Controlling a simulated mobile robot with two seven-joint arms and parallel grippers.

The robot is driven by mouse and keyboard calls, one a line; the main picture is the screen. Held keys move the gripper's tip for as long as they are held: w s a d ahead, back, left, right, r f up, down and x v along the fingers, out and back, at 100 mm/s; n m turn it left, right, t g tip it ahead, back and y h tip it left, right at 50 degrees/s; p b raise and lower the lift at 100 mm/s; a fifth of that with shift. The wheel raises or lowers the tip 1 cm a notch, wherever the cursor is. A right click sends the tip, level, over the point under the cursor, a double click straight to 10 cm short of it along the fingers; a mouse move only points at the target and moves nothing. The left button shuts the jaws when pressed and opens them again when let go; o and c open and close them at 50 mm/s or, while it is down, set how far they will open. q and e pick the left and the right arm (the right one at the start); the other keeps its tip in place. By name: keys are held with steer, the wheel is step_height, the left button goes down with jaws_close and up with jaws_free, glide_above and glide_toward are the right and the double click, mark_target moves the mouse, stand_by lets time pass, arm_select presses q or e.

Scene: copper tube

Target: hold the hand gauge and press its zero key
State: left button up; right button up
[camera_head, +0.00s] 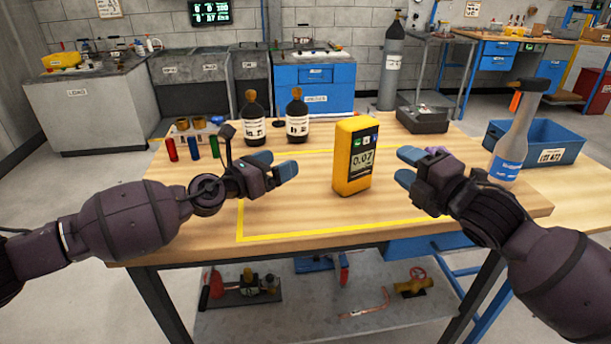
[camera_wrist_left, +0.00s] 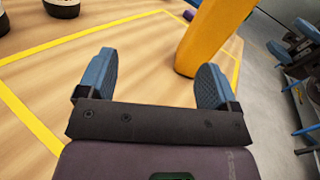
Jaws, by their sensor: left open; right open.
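The hand gauge (camera_head: 356,157) is a yellow block with a dark front, a display reading about 0.07 and small coloured keys. It stands upright on the table inside a yellow taped outline. My left gripper (camera_head: 290,170) is open and empty to the left of the gauge, apart from it. In the left wrist view the gauge (camera_wrist_left: 212,35) rises beyond the right finger of my left gripper (camera_wrist_left: 155,85), with bare wood between the fingers. My right gripper (camera_head: 404,167) is open to the right of the gauge, with a gap between them. Which key is zero is too small to read.
Two dark bottles (camera_head: 257,122) stand at the back left of the wooden table (camera_head: 300,218), near several coloured vials (camera_head: 194,148). A grey box (camera_head: 422,120) sits behind the gauge.

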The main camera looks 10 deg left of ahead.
mark_target(338, 165)
arm_select(q)
steer(key=d+m, duration=0.1)
steer(key=d, duration=0.1)
steer(key=s+d+m+g+h, duration=0.1)
steer(key=d, duration=0.1)
steer(key=s+d+m+g+h, duration=0.1)
steer(key=d, duration=0.1)
steer(key=shift+s+d+f+m, duration=0.2)
steer(key=shift+d+f+m, duration=0.05)
steer(key=shift+d+m, duration=0.15)
steer(key=shift+d, duration=0.2)
steer(key=x, duration=1)
steer(key=shift+w+d+f, duration=0.1)
steer(key=shift+d, duration=0.1)
steer(key=c, duration=1.3)
arm_select(e)
jaws_close()
